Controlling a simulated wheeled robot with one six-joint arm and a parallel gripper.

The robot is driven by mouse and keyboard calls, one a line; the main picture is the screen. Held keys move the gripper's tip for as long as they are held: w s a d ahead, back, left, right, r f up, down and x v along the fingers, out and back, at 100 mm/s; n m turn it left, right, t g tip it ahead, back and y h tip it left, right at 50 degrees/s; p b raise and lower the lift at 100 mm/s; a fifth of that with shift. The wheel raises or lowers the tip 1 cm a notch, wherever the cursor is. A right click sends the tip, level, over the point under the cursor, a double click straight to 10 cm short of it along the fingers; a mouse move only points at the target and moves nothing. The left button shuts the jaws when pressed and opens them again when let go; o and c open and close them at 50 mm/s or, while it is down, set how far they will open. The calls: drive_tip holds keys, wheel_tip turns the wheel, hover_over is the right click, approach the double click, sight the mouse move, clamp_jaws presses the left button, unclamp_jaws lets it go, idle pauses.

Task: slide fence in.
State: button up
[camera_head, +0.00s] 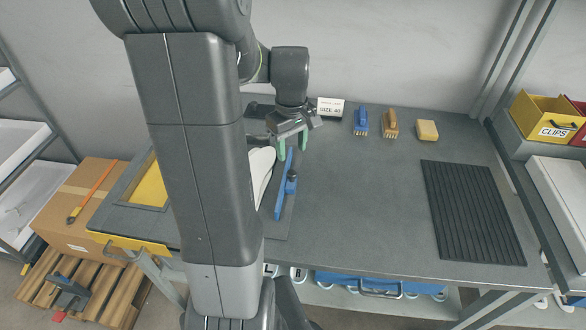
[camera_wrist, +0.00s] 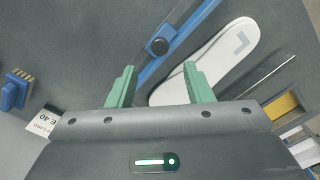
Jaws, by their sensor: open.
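The blue fence (camera_head: 279,199) is a long, thin bar with a black knob (camera_head: 292,175) on its right side. It lies at the right of a white insole (camera_head: 261,168) on the table. In the wrist view the fence (camera_wrist: 182,34) runs diagonally, with its knob (camera_wrist: 158,46) ahead of the fingers. The insole (camera_wrist: 226,50), marked with an L, lies beside it. My gripper (camera_head: 293,149) is over the fence's far end, its green fingers apart. In the wrist view my gripper (camera_wrist: 160,86) is open, with nothing clasped. My arm hides part of the insole.
A SIZE 40 card (camera_head: 330,107), a blue brush (camera_head: 361,121), a tan brush (camera_head: 390,123) and a yellow block (camera_head: 427,130) stand along the back. A black ribbed mat (camera_head: 472,212) lies at the right. The table between fence and mat is clear.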

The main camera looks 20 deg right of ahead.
sight(291, 172)
wheel_tip(291, 172, down, 8)
drive_tip(key=shift+f, duration=0.1)
idle(0.4)
clamp_jaws()
drive_tip(key=shift+a, duration=0.1)
